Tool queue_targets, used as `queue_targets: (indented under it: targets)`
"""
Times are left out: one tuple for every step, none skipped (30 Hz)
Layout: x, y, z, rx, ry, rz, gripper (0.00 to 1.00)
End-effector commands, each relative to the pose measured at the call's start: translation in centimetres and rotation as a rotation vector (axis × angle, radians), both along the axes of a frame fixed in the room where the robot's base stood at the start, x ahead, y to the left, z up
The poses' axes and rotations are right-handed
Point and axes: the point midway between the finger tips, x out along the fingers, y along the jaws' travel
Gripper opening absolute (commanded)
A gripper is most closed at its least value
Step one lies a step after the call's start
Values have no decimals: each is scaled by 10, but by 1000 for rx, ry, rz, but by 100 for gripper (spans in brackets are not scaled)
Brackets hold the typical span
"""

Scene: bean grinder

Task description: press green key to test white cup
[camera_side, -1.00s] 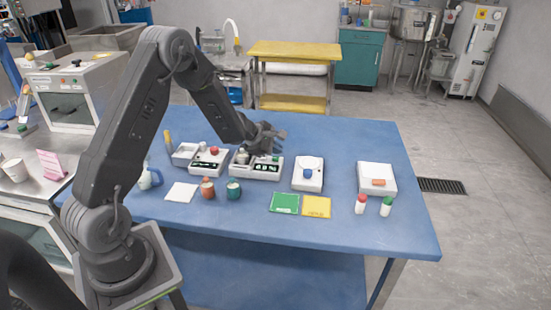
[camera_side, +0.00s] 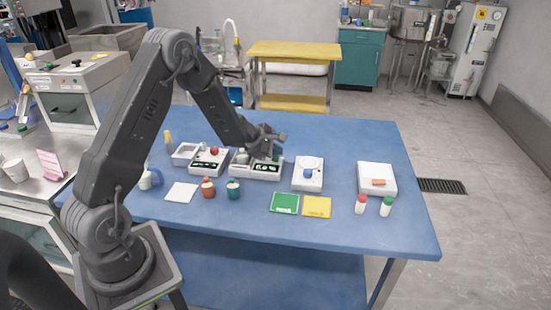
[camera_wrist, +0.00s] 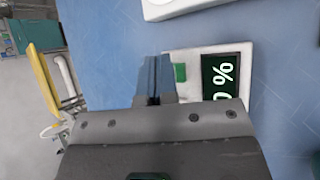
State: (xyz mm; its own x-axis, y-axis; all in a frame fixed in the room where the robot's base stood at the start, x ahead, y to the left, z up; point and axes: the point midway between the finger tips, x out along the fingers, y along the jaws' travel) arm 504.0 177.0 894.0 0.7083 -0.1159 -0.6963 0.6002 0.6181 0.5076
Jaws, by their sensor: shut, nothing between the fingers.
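The green key (camera_wrist: 180,72) shows in the wrist view on a white device, beside a dark display (camera_wrist: 226,85) with pale characters and a percent sign. The white device (camera_side: 256,176) is mid-table in the side view, with a small pale object (camera_side: 243,156) on its left part. I cannot tell for sure if that is the white cup. My gripper (camera_side: 278,136) is above the device's right end. In the wrist view my gripper (camera_wrist: 153,62) is shut and empty, its fingers just left of the green key. Contact cannot be made out.
On the blue table (camera_side: 345,225), a white device with a red knob (camera_side: 214,151) stands left and one with a blue knob (camera_side: 308,173) right.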

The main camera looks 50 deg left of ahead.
Motion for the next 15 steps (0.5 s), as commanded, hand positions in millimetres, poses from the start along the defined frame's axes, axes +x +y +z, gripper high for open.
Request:
queue_targets:
  targets:
    - [0,0,0,0,0,0,0]
    - [0,0,0,0,0,0,0]
    - [0,0,-1,0,0,0,0]
    - [0,0,-1,0,0,0,0]
    - [0,0,-1,0,0,0,0]
    - [0,0,-2,-1,1,0,0]
    - [0,0,-2,-1,1,0,0]
    - [0,0,-3,-1,1,0,0]
    - [0,0,-3,-1,1,0,0]
    - [0,0,-3,0,1,-1,0]
    - [0,0,-4,0,1,-1,0]
    - [0,0,-4,0,1,-1,0]
    - [0,0,-4,0,1,-1,0]
    - [0,0,-5,0,1,-1,0]
    - [0,0,-5,0,1,-1,0]
